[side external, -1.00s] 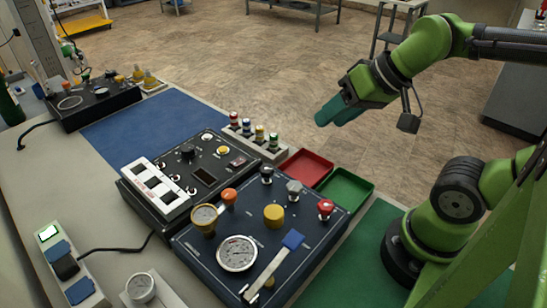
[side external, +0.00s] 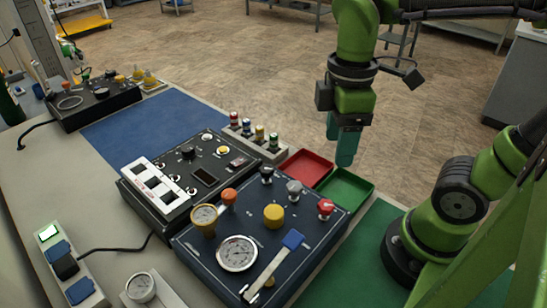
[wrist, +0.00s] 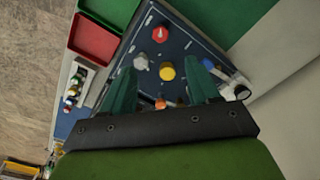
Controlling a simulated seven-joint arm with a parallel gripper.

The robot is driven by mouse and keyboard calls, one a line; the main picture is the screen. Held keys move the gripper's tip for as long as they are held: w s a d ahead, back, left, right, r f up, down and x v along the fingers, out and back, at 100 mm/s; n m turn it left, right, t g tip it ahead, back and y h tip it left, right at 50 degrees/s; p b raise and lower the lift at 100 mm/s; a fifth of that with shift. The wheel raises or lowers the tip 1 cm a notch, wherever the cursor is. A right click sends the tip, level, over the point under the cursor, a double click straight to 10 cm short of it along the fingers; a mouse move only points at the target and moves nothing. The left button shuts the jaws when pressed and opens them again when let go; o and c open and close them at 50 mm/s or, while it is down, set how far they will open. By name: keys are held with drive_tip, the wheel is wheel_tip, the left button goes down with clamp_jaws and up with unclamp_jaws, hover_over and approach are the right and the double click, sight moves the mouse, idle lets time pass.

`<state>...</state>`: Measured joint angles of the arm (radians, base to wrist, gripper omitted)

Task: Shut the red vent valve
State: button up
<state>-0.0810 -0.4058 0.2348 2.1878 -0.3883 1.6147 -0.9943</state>
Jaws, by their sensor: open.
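The red vent valve (side external: 325,207) is a small red knob at the right corner of the dark blue panel (side external: 208,264). It also shows in the wrist view (wrist: 160,34), beyond my fingertips. My gripper (side external: 342,150) hangs with its teal fingers pointing down, above and behind the green tray, apart from the valve. In the wrist view my gripper (wrist: 166,72) has its two fingers wide apart with nothing between them. A grey knob (side external: 294,188) and a yellow knob (side external: 273,215) stand near the valve on the panel.
A red tray (side external: 305,167) and a green tray (side external: 347,187) lie behind the panel. The green mat (side external: 372,257) to the right is mostly clear.

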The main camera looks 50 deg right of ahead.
sight(328, 204)
wheel_tip(328, 204, down, 15)
drive_tip(key=shift+f, duration=0.15)
idle(0.4)
drive_tip(key=c, duration=1)
drive_tip(key=shift+c, duration=0.2)
